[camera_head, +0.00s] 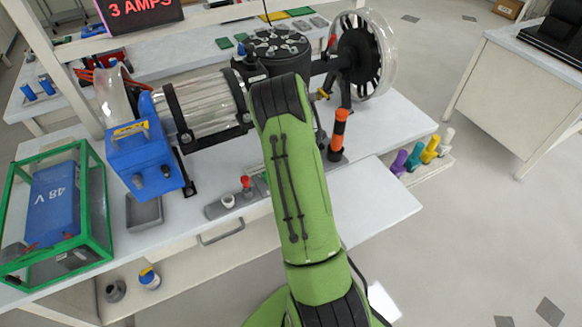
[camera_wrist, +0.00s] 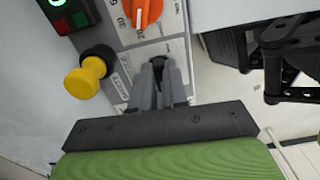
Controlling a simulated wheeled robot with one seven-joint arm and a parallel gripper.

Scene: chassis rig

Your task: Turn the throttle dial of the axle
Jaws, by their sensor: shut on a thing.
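In the wrist view, my gripper (camera_wrist: 161,78) is shut at a white labelled control panel (camera_wrist: 128,62). Its grey fingers close on a small dark knob (camera_wrist: 158,66), which they mostly hide. An orange dial (camera_wrist: 143,10) with a white pointer sits on the panel above it, apart from the fingers. I cannot tell from the labels which one is the throttle dial. In the head view, my green arm covers the gripper and the panel. The axle assembly stands behind it, with a clear cylinder (camera_head: 208,103) at left and a clear-rimmed wheel (camera_head: 385,52) at right.
A yellow knob (camera_wrist: 86,75) sticks out left of my fingers, near a green-lit box (camera_wrist: 68,10). Black linkage (camera_wrist: 292,55) lies to the right. In the head view, a blue box (camera_head: 146,160) and a green-framed case (camera_head: 104,200) stand at left.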

